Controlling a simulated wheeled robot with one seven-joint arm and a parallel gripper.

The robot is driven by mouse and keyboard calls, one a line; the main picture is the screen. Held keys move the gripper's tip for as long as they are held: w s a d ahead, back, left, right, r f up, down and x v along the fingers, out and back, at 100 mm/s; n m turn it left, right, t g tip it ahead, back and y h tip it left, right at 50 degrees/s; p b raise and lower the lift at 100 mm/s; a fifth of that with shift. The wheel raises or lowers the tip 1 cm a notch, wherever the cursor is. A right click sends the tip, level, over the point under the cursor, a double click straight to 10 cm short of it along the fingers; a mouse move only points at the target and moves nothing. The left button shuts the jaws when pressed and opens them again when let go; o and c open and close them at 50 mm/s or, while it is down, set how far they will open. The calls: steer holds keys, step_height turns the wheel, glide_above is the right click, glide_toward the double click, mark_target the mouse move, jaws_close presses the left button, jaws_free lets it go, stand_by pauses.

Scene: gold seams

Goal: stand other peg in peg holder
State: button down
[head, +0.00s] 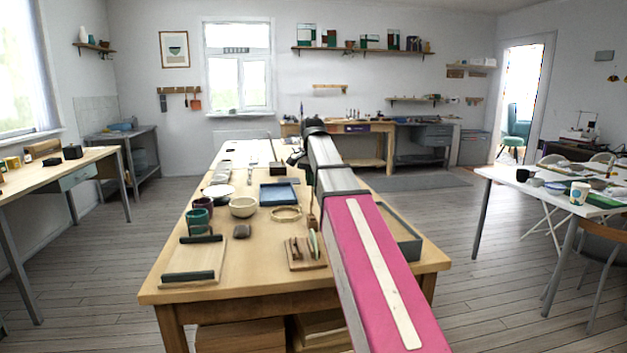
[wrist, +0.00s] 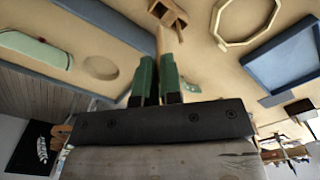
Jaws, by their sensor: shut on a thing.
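My gripper (wrist: 157,80) has green fingers, shut on a thin wooden peg (wrist: 160,42) in the wrist view. The peg sticks out past the fingertips toward a small brown wooden block (wrist: 168,14), which looks like the peg holder and is cut by the top edge. In the head view a wooden stand (head: 307,264) with upright brown pieces and a green rounded piece sits near the table's front. A thin upright brown stick (head: 311,217) shows just behind it, beside my arm; it seems to be the held peg. I cannot tell whether peg and block touch.
On the wooden table (head: 225,270), a pale ring (head: 286,213) and a blue tray (head: 278,194) lie left of my arm. Another dark-edged tray (head: 405,241) lies right of it. A bowl (head: 243,207), cups and a handled board (head: 187,262) stand farther left.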

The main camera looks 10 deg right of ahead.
steer(key=shift+f, duration=2.1)
steer(key=shift+f, duration=2.7)
stand_by(2.2)
steer(key=c, duration=0.7)
jaws_free()
steer(key=shift+c, duration=0.2)
